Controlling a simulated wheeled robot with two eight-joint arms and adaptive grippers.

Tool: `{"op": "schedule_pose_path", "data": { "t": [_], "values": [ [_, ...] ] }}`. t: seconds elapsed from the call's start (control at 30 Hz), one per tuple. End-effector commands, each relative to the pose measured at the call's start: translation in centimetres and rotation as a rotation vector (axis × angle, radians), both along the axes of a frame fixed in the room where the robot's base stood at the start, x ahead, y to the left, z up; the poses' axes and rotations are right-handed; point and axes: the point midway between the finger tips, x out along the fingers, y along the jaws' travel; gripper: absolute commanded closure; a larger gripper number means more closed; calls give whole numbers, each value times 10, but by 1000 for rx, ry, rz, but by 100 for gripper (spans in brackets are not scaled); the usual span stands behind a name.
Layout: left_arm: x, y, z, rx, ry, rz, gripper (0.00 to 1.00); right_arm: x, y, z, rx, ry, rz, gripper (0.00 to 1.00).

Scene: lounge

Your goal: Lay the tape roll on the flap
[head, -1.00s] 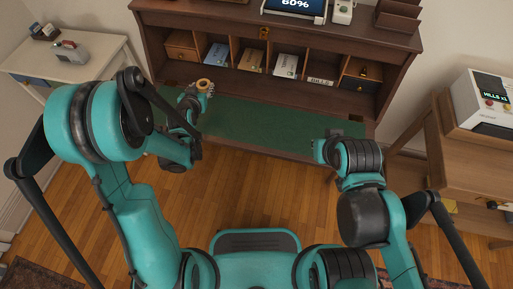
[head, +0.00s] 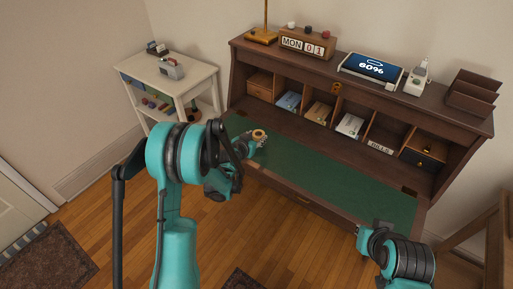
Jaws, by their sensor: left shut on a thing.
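The tape roll (head: 259,134) is a small amber ring at the left part of the flap. My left gripper (head: 257,141) is shut on it. I cannot tell whether the roll touches the surface or is held a little above it. The flap (head: 335,177) is the desk's green-topped writing surface, folded down flat with a brown wooden edge. My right gripper (head: 362,238) is at the flap's front right edge, partly hidden by its own arm; its fingers are too unclear to read.
Pigeonholes behind the flap hold booklets (head: 350,125), a BILLS label (head: 380,148) and a drawer (head: 423,159). A calendar (head: 307,43) and a tablet (head: 371,69) stand on top. A white side table (head: 168,85) is at the left. The flap's middle is clear.

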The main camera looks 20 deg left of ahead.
Motion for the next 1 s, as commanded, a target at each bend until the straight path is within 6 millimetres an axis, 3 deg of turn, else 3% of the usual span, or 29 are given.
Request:
{"op": "schedule_pose_path", "data": {
  "t": [0.13, 0.37, 0.73, 0.77, 0.8, 0.83, 1.0],
  "values": [
    [1, 3, -9, 0, 0, -1, 74, 0, 0, -5, 0, 0, 0, 100],
    [1, 3, -42, 0, 0, 0, 74, 0, 0, -24, 0, 0, 0, 100],
    [1, 2, -44, 0, 0, 0, 74, 0, 0, -21, 0, 0, 0, 100],
    [1, 2, -44, 0, 0, 0, 50, 0, 0, -21, 0, 0, 0, 100],
    [1, 2, -44, 0, 0, 0, 39, 0, 0, -21, 0, 0, 0, 100],
    [1, 2, -44, 0, 0, 0, 34, 0, 0, -21, 0, 0, 0, 100],
    [1, 2, -44, 0, 0, 0, 34, 0, 0, -21, 0, 0, 0, 100]
  ]
}}
